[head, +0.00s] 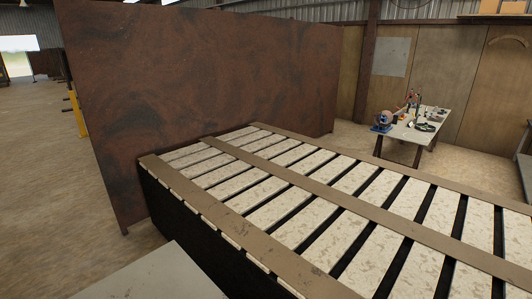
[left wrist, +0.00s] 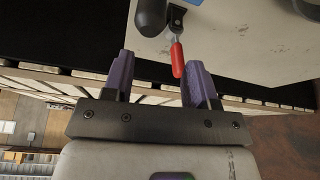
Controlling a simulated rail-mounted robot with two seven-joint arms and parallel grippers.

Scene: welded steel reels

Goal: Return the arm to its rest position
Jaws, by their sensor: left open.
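My left gripper (left wrist: 160,72) shows in the left wrist view with its two purple fingers spread apart. No object is held between them. Beyond the fingertips is a red-handled clamp (left wrist: 177,58) on a pale grey plate or tabletop (left wrist: 245,40). The red handle appears between the fingers in the picture; whether it is close to them in depth I cannot tell. Neither gripper nor arm shows in the head view. My right gripper is in no view.
A slatted bench (head: 300,185) fills the middle and right of the head view, with a rusty steel panel (head: 200,85) behind it. A grey surface (head: 160,277) is at the bottom. A work table (head: 425,122) stands back right. Open floor lies left. A dark rounded object (left wrist: 151,17) is near the clamp.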

